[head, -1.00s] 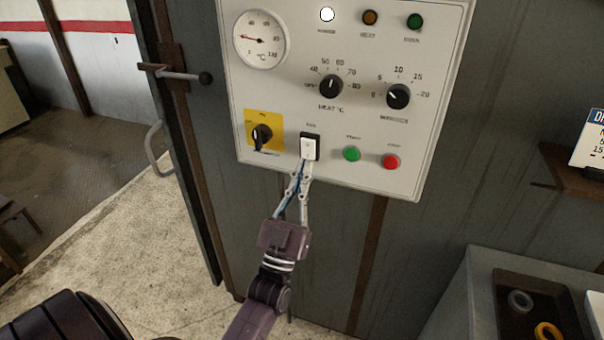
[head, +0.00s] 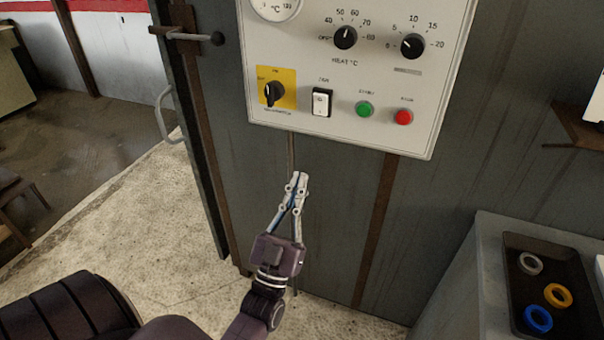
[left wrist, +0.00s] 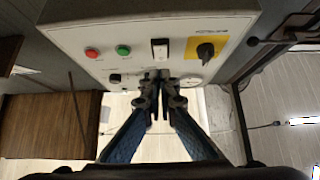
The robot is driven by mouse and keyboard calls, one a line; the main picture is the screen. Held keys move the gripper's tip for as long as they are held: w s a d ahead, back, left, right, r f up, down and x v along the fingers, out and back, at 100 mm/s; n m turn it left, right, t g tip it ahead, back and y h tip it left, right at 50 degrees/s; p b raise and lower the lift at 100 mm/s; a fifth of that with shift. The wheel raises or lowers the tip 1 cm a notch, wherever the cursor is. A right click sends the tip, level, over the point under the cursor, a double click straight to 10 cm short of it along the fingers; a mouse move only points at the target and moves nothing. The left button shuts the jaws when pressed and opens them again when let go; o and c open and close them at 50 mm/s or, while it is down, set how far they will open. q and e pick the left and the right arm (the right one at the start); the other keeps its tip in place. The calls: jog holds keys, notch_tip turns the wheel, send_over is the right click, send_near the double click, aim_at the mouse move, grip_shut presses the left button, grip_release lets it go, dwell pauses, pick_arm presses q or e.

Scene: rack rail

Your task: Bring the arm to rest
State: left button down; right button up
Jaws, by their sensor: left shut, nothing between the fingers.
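My left gripper (head: 299,180) is shut and empty in the head view. It stands below the lower edge of the white control panel (head: 440,85), in front of the grey wall, apart from the panel in that view. Its closed fingers (left wrist: 160,75) also show in the left wrist view, with the panel behind them. The panel bears a white rocker switch (head: 321,102), a black rotary switch (head: 274,92) on a yellow plate, a green button (head: 365,109) and a red button (head: 403,117). My right gripper is not in view.
A dark tray (head: 515,285) with several coloured rings stands on a grey counter (head: 470,265) at the lower right. A door handle (head: 165,118) and a latch lever (head: 195,37) are at the left.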

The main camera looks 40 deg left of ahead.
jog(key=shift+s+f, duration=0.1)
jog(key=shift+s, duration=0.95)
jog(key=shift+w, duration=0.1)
